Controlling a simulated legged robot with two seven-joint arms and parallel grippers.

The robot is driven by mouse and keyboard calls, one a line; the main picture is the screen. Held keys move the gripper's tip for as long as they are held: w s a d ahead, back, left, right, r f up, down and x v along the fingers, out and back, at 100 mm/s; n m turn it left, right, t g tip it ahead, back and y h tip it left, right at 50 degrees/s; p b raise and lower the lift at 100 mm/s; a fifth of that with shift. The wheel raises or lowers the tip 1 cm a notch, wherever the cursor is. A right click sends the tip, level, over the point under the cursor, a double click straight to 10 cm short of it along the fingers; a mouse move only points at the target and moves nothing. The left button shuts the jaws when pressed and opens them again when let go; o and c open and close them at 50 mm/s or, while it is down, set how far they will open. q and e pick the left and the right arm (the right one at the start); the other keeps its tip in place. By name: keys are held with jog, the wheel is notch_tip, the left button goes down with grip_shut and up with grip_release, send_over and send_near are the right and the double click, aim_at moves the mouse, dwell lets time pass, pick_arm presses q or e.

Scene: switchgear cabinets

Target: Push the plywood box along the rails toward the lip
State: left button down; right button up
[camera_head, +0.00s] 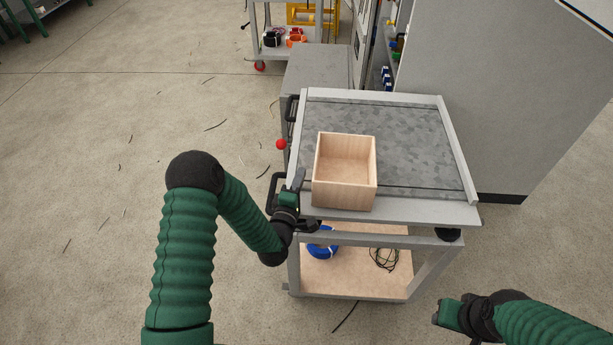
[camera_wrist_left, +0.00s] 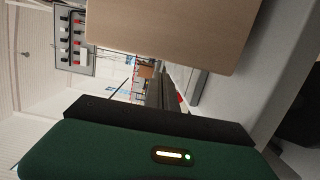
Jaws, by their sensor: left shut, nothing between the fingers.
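The open-topped plywood box (camera_head: 345,194) sits upright on the near part of the grey metal cart top, and looks empty. My left gripper (camera_head: 298,182) is shut with nothing in it, beside the box's left wall near the cart's left edge; whether it touches the box I cannot tell. In the left wrist view a plain brown face of the box (camera_wrist_left: 180,35) fills the upper part. A raised rail (camera_head: 456,150) runs along the cart's right side, and another edge runs on the left. My right gripper (camera_head: 446,312) is at the lower right, clear of the cart; its fingers are unclear.
The cart top (camera_head: 400,135) is bare behind and right of the box. Its lower shelf (camera_head: 345,275) holds a blue coil (camera_head: 322,243) and black cable. A red knob (camera_head: 281,144) sticks out at the cart's left. A grey cabinet (camera_head: 490,100) stands close at the right.

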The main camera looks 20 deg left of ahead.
pick_arm(q)
jog(key=shift+w+d, duration=0.2)
jog(key=shift+d, duration=0.4)
jog(key=shift+w+d, duration=0.15)
jog(key=shift+d, duration=0.4)
